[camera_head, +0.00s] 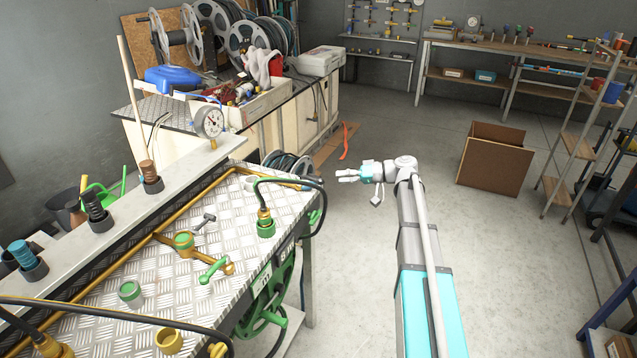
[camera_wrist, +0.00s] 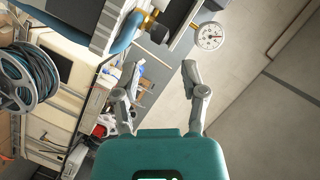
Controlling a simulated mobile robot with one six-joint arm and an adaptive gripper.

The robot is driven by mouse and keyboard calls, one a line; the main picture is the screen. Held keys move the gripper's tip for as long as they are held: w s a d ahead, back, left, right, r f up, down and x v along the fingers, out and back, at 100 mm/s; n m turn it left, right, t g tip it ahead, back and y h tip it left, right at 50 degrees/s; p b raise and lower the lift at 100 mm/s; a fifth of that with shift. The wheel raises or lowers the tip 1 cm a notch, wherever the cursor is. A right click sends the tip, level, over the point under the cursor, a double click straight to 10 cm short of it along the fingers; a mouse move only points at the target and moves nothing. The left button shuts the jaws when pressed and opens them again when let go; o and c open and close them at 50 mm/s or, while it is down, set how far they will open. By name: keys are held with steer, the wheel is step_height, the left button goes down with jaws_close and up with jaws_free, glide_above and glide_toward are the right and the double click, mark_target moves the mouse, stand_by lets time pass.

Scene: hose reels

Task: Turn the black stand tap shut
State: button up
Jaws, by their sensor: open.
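No tap that I can clearly pick out as the black stand tap shows in either view. On the checkered metal bench (camera_head: 150,262), a brass tap with a green lever (camera_head: 214,268) and a fitting with a grey lever (camera_head: 204,222) stand on yellow pipework. A black ribbed piece (camera_head: 95,210) stands upright in a dark cup on the bench's back ledge; I cannot tell whether it is a tap. My gripper (camera_head: 350,175) is beyond the bench's right end, over the floor, apart from the fittings. In the wrist view its fingers (camera_wrist: 160,74) are spread and empty.
A black hose (camera_head: 300,183) loops over the bench's right edge. A pressure gauge (camera_head: 209,122) stands at the back ledge. Hose reels (camera_head: 245,45) and a cluttered worktop lie behind. A brown box (camera_head: 493,160) stands on the right; open floor lies between.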

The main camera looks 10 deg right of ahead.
mark_target(315, 180)
steer(key=b+x, duration=0.1)
steer(key=x, duration=0.7)
steer(key=shift+w+a+b, duration=0.15)
steer(key=shift+a+b, duration=0.2)
steer(key=shift+c, duration=0.2)
